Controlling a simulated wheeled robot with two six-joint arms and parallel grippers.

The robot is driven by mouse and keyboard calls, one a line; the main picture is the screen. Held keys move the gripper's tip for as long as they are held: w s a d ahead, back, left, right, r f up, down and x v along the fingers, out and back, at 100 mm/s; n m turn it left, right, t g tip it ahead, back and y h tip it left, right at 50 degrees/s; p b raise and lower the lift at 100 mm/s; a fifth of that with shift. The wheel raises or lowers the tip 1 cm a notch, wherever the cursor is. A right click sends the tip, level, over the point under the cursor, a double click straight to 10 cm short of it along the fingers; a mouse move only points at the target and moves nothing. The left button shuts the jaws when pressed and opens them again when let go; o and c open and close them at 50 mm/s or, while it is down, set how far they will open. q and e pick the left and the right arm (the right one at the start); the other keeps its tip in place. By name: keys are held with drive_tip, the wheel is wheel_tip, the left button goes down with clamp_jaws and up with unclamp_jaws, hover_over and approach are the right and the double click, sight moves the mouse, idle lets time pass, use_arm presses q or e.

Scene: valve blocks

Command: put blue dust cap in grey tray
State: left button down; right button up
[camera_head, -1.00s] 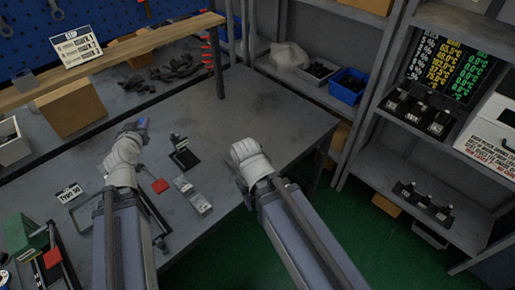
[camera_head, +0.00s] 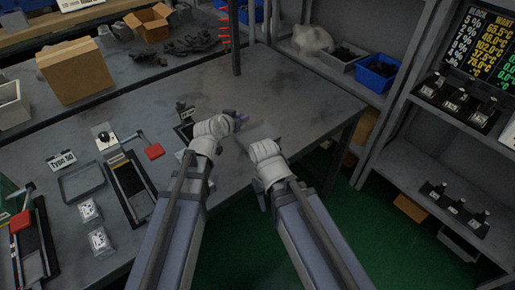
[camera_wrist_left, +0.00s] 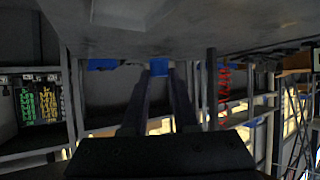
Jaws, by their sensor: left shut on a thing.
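My left gripper (camera_head: 238,117) is shut on a small blue piece, the blue dust cap (camera_head: 242,115), above the workbench's right part. The cap also shows between the fingertips in the left wrist view (camera_wrist_left: 159,67). A shallow grey tray (camera_head: 64,196) with a thin rim lies on the bench at the left, well away from the left gripper. Its floor looks bare. My right arm's wrist is just right of the left gripper; its fingers are not clear enough to judge.
Right of the tray stands a black fixture (camera_head: 128,185) with a red-ended lever (camera_head: 153,151). Two small clear boxes (camera_head: 89,210) (camera_head: 101,241) lie in front of the tray. A "Type 50" card (camera_head: 62,160) is behind it. The bench's far right is clear.

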sight(246, 141)
use_arm(q)
drive_tip(key=f+b, duration=0.3)
drive_tip(key=d+f+b, duration=0.1)
drive_tip(key=f+b, duration=0.6)
drive_tip(key=f, duration=0.1)
drive_tip(key=shift+s+d+f, duration=0.1)
drive_tip(key=shift+d+f, duration=0.05)
idle(0.3)
drive_tip(key=shift+s+f+b, duration=0.15)
drive_tip(key=shift+f+b, duration=0.15)
drive_tip(key=shift+b, duration=0.35)
drive_tip(key=c, duration=0.7)
unclamp_jaws()
drive_tip(key=shift+r, duration=0.15)
